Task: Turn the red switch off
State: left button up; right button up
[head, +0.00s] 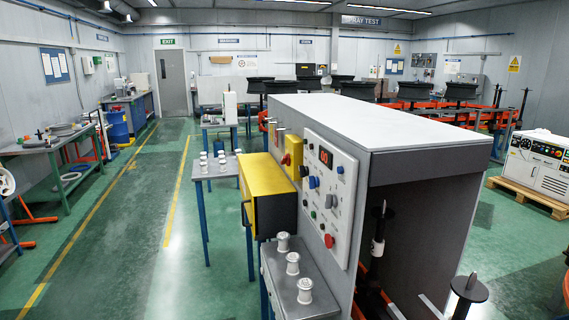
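A white control panel (331,187) is on the side of a large grey cabinet (365,125). Low on the panel is a round red knob (329,240). I cannot tell which of these is the red switch, nor whether either is on or off. The panel also has a display (326,156) with red digits, and several blue, grey and green knobs. Neither of my grippers is in view.
A yellow box (268,181) stands beside the panel. A grey bench (297,284) with white spools is in front of it. A black disc on a spindle (469,289) stands at the lower right.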

aim_at(286, 159)
jog(key=i+j, duration=0.35)
jog(key=i+j+z, duration=0.1)
jog(key=i+j, duration=0.3)
jog(key=j, duration=0.15)
jog(key=i+j, duration=0.35)
jog(key=j, duration=0.15)
jog(key=i+j, duration=0.35)
jog(key=j, duration=0.15)
jog(key=i+j+z, duration=0.1)
jog(key=i+j, duration=0.55)
jog(key=j, duration=0.3)
jog(key=z, duration=0.05)
